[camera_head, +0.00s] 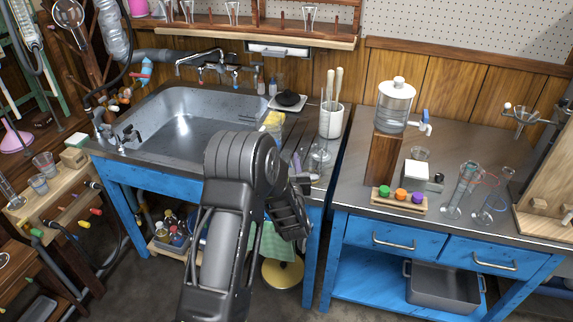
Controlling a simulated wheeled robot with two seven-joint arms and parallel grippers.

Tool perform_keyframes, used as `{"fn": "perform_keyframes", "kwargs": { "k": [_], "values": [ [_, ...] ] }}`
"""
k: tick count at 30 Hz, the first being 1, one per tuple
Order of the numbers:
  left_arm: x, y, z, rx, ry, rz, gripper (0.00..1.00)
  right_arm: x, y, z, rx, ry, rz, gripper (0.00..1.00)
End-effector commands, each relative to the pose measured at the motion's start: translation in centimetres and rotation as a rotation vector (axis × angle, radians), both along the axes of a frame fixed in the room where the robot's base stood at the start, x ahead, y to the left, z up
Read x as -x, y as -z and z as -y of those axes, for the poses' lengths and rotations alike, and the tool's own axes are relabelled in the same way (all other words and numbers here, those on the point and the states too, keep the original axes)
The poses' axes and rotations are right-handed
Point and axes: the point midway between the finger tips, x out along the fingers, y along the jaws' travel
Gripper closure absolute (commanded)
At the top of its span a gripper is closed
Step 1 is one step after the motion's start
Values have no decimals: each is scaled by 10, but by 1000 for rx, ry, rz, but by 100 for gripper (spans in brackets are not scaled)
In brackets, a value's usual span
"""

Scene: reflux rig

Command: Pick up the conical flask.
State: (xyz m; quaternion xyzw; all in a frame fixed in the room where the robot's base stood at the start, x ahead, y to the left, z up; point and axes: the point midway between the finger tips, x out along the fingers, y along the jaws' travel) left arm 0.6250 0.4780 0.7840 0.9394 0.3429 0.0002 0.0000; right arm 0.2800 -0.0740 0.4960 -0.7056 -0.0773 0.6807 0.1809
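A clear glass vessel (318,158), which looks like the conical flask, stands on the metal counter just right of the sink. Its outline is faint against the steel, so its exact shape is hard to tell. My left gripper (300,184) is at the counter's front edge, just below and left of this vessel in the picture. My dark forearm and wrist hide part of the gripper and the sink's front right corner. I see nothing held, but the finger gap is not clear. My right gripper is out of view.
A white utensil pot (332,120) stands behind the vessel. The sink (190,125) lies to the left. On the right bench are a water dispenser (395,103), a rack with coloured stoppers (399,201) and tall glass cylinders (462,190).

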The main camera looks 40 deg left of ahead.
Motion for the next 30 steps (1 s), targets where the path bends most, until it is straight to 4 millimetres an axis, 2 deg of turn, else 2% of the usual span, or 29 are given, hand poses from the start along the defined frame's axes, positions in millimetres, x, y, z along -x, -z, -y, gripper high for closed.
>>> {"fn": "perform_keyframes", "kwargs": {
  "k": [6, 23, 30],
  "values": [
    [-14, 0, -12, 0, 1, -1, 62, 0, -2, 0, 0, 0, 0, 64],
    [-14, 0, -12, 1, 0, -1, 62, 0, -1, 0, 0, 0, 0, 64],
    [-14, 0, -12, 1, 0, -1, 81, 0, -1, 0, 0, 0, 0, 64]
  ]
}}
